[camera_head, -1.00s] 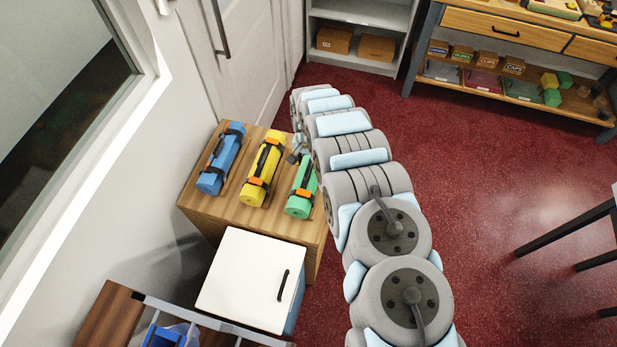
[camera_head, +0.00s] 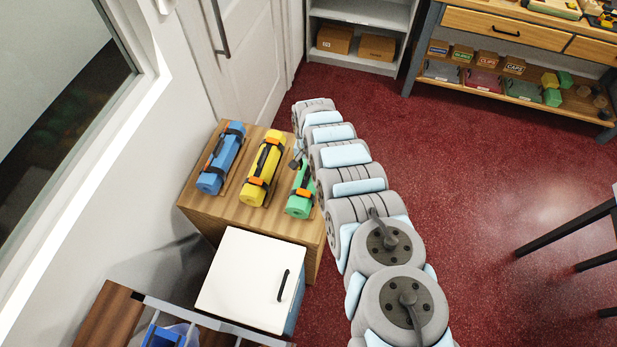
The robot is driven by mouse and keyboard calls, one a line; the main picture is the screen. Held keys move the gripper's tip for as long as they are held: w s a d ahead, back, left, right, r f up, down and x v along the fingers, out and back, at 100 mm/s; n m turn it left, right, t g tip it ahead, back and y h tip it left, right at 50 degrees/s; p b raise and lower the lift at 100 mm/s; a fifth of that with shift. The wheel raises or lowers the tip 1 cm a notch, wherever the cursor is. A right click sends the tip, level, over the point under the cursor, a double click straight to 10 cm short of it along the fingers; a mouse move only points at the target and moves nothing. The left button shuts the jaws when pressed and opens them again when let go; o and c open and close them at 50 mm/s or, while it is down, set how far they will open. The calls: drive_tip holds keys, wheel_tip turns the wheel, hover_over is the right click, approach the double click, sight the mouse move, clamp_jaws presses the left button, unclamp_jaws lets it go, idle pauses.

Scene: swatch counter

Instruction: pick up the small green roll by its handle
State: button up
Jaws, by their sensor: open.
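The small green roll (camera_head: 299,206) lies at the right end of the wooden counter (camera_head: 238,218), with dark straps and an orange clip. My arm covers its right side and far end, and its handle is mostly hidden. My gripper (camera_head: 297,163) shows only as a small dark part at the far end of the green roll, beside the arm. It looks close to the roll, but I cannot tell whether it touches it. Its jaws are open, with nothing seen between them.
A yellow roll (camera_head: 257,187) lies just left of the green one, and a blue roll (camera_head: 212,181) lies further left. A white cabinet (camera_head: 243,280) stands in front of the counter. A door (camera_head: 243,70) is behind. Open red floor (camera_head: 470,180) lies to the right.

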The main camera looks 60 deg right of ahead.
clamp_jaws()
drive_tip(key=shift+r, duration=0.15)
